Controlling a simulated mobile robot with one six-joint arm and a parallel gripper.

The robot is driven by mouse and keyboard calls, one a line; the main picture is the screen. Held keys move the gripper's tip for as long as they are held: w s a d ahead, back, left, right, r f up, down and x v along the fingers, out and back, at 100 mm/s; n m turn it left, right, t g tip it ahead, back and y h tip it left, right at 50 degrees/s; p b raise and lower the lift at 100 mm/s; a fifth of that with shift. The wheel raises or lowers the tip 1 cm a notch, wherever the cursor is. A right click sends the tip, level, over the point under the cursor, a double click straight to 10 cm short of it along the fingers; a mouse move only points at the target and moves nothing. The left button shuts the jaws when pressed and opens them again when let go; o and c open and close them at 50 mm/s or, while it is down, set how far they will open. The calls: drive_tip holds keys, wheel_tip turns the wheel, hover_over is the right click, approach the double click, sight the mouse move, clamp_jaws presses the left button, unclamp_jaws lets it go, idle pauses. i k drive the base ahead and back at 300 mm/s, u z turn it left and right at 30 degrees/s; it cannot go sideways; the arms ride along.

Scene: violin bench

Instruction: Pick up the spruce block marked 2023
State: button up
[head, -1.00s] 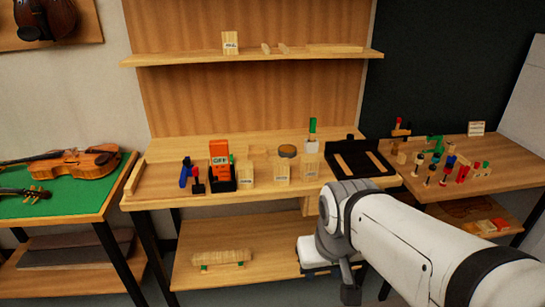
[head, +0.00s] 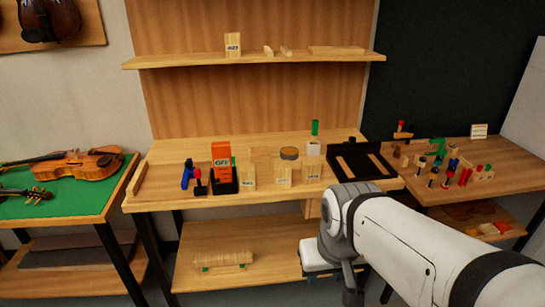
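Several pale wood blocks with small labels are in the head view. One block (head: 233,40) stands on the upper shelf at the left. Three more stand near the front edge of the bench: a left block (head: 249,172), a middle block (head: 284,171) and a right block (head: 312,169). The labels are too small to read surely, so I cannot tell which block is marked 2023. My arm reaches in from the lower right, in front of the bench's right end. My gripper is not in view.
An orange box in a black holder (head: 222,170) stands left of the bench blocks. A round tin (head: 289,153) is behind them, and a black tray (head: 360,160) lies to the right. A violin (head: 85,162) lies on the green left table. The right table holds several small coloured items.

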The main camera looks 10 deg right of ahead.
sight(283, 168)
drive_tip(key=u, duration=0.55)
drive_tip(key=k, duration=0.85)
drive_tip(key=u, duration=0.8)
drive_tip(key=k, duration=0.45)
drive_tip(key=u, duration=0.1)
drive_tip(key=i, duration=1.7)
drive_tip(key=z, duration=1.55)
drive_tip(key=i, duration=1.35)
drive_tip(key=z, duration=0.95)
drive_tip(key=k, duration=0.75)
drive_tip(key=z, duration=0.3)
drive_tip(key=i, duration=0.25)
drive_tip(key=u, duration=0.15)
